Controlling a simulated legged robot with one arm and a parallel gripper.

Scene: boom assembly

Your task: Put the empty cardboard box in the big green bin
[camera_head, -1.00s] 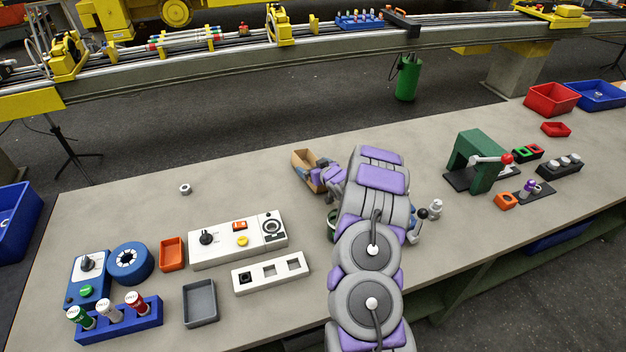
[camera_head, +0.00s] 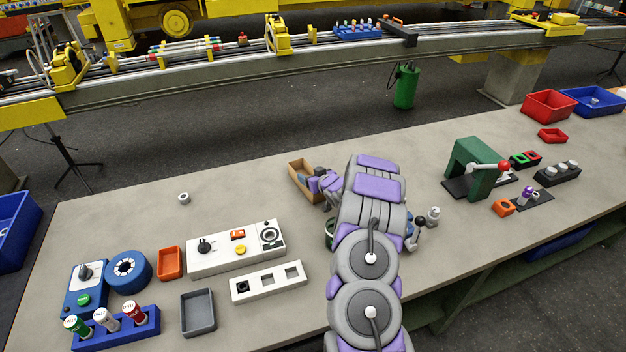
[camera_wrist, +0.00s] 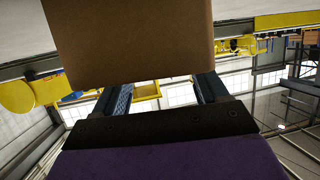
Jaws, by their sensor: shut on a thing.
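The cardboard box (camera_head: 296,177) is brown, open and tilted, and shows at the left of my arm above the far part of the table. My gripper (camera_head: 318,184) is shut on it. In the wrist view, the box (camera_wrist: 135,40) fills the upper middle, in front of my two fingers (camera_wrist: 165,90). My arm hides part of the table and part of a small dark green round thing (camera_head: 329,233).
A long rail beam (camera_head: 300,64) runs behind the table. A green press-like stand (camera_head: 474,160) and red and blue trays (camera_head: 549,106) stand at the right. Switch boxes (camera_head: 236,247) and small trays cover the near left. The table's far left is mostly clear.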

